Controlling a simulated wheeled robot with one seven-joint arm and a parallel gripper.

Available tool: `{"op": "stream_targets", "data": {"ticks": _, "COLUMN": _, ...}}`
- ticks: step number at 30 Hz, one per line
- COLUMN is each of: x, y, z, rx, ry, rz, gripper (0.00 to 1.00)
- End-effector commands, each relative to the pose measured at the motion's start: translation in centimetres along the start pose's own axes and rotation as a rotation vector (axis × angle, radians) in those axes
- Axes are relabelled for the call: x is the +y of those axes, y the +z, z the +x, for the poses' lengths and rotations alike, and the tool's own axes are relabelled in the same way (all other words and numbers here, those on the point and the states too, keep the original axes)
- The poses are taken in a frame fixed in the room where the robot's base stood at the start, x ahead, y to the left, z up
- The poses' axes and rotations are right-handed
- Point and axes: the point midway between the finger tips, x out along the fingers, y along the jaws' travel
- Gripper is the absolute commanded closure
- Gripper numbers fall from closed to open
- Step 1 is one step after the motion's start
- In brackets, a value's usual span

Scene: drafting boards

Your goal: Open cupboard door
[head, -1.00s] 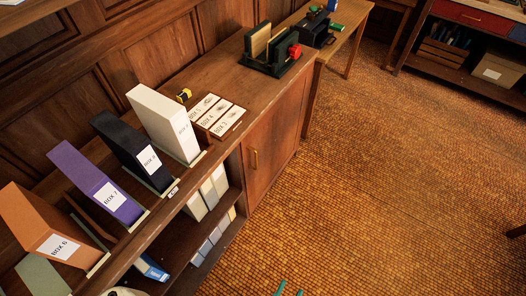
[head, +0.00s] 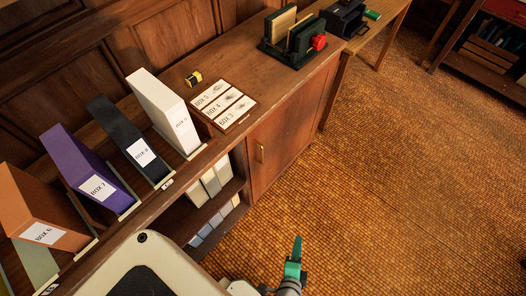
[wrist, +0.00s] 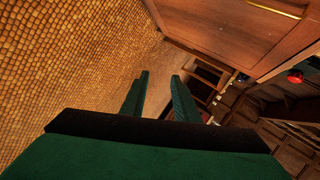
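The wooden cupboard door (head: 288,143) is shut, at the right end of the long wooden cabinet. Its brass handle (head: 260,153) is upright near the door's left edge. In the wrist view the door (wrist: 215,25) fills the top right, with the handle (wrist: 274,9) at the top edge. My gripper (head: 295,258) has green fingers and is low in the head view, in front of the cabinet and apart from the handle. In the wrist view the fingers (wrist: 160,84) are parted with nothing between them, so it is open and empty.
Open shelves (head: 214,205) with binders lie left of the door. The tiled floor (head: 400,190) right of the cabinet is clear.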

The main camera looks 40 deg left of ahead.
Motion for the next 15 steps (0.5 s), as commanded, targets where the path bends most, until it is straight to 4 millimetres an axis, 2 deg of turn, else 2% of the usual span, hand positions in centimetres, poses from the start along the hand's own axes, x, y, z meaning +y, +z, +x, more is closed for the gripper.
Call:
{"op": "stream_targets", "data": {"ticks": 1, "x": -0.5, "y": 0.4, "z": 2.2, "rx": -0.058, "ry": -0.006, "rz": 0.107, "gripper": 0.72}}
{"op": "stream_targets", "data": {"ticks": 3, "x": -1.1, "y": 1.3, "z": 4.7, "rx": -0.147, "ry": -0.004, "rz": 0.269, "gripper": 0.72}}
{"op": "stream_targets", "data": {"ticks": 5, "x": -2.0, "y": 2.1, "z": 6.6, "rx": -0.228, "ry": 0.0, "rz": 0.405, "gripper": 0.72}}
{"op": "stream_targets", "data": {"ticks": 8, "x": -4.6, "y": 3.5, "z": 9.4, "rx": -0.378, "ry": 0.009, "rz": 0.624, "gripper": 0.72}}
{"op": "stream_targets", "data": {"ticks": 12, "x": -9.9, "y": 5.7, "z": 12.0, "rx": -0.618, "ry": 0.033, "rz": 0.9, "gripper": 0.72}}
{"op": "stream_targets", "data": {"ticks": 15, "x": -14.2, "y": 6.9, "z": 12.8, "rx": -0.793, "ry": 0.06, "rz": 1.06, "gripper": 0.72}}
